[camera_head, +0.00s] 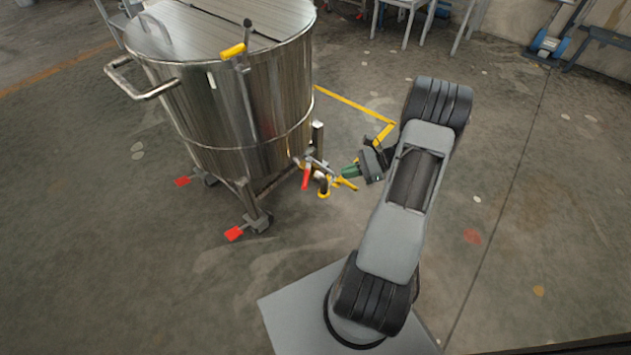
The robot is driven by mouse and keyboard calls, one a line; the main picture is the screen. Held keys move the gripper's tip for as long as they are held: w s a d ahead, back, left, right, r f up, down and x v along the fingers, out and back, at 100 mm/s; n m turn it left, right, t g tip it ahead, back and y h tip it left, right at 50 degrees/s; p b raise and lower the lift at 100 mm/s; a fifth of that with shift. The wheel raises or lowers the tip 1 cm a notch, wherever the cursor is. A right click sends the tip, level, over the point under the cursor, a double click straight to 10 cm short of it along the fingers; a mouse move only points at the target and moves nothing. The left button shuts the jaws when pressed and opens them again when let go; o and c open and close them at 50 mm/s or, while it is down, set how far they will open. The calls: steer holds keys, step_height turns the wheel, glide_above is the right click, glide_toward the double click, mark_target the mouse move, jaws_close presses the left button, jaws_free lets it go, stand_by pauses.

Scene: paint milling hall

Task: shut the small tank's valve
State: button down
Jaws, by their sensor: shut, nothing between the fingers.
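The steel tank (225,110) stands on castors at the upper left. Its outlet valve sits low on the tank's right side, with a red lever (306,180) that hangs downward. A curved yellow-and-dark outlet piece (323,188) is just right of the lever. My gripper (342,183) is right of the valve, at about its height in the picture. Its yellow fingers are shut and look empty. They are close to the outlet piece; I cannot tell whether they touch it. The red lever is apart from the fingers, to their left.
A bar with a yellow grip (232,51) stands against the tank's side, and a loop handle (143,82) sticks out left.

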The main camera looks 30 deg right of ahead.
steer(key=d+f+m+t, duration=0.3)
steer(key=f, duration=0.1)
steer(key=b, duration=0.4)
glide_above(315, 179)
steer(key=s+a, duration=0.2)
steer(key=s, duration=0.2)
step_height(315, 179, down, 3)
steer(key=shift+s+r+m+t, duration=0.1)
steer(key=shift+s+m+t, duration=0.05)
steer(key=shift+m+t, duration=0.15)
